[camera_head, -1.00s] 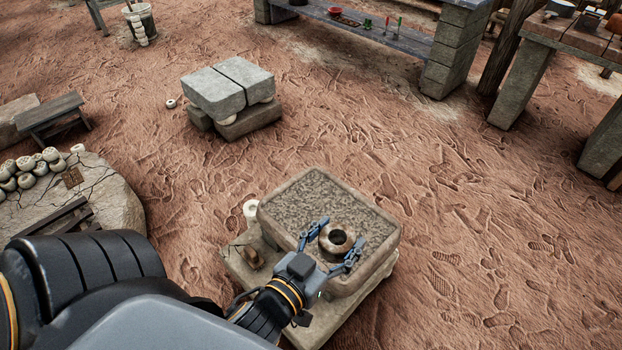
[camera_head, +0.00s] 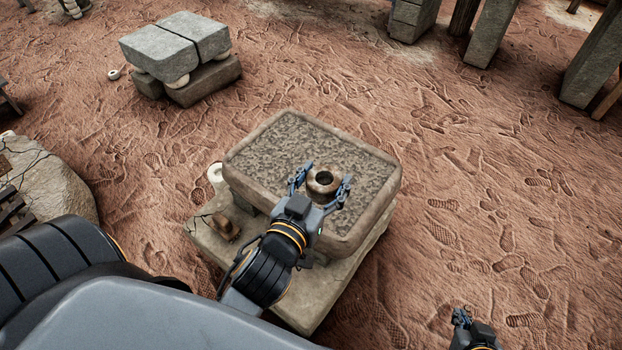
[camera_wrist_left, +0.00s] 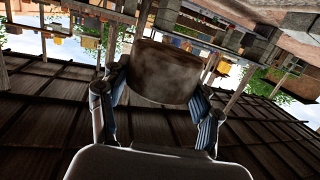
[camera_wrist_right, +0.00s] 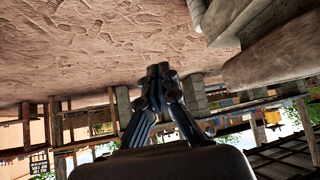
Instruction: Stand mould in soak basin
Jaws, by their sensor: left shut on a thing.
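The mould (camera_head: 323,181) is a round brown clay piece with a dark opening facing up. My left gripper (camera_head: 325,176) is shut on it, one finger on each side. In the left wrist view the mould (camera_wrist_left: 163,72) fills the space between the fingers. The soak basin (camera_head: 245,190) is a rectangular stone trough with a speckled grey inside. The mould appears over its right part, inside the rim; I cannot tell whether it touches the basin. My right gripper (camera_head: 461,317) is at the bottom right, off the basin, empty; its fingers are together in the right wrist view (camera_wrist_right: 160,75).
The basin rests on a stone slab (camera_head: 335,295) with a small brown object (camera_head: 225,226) at its left corner. A white ring (camera_head: 215,172) is beside the basin. Stone blocks (camera_head: 175,47) stand at the back left. Bare ground lies to the right.

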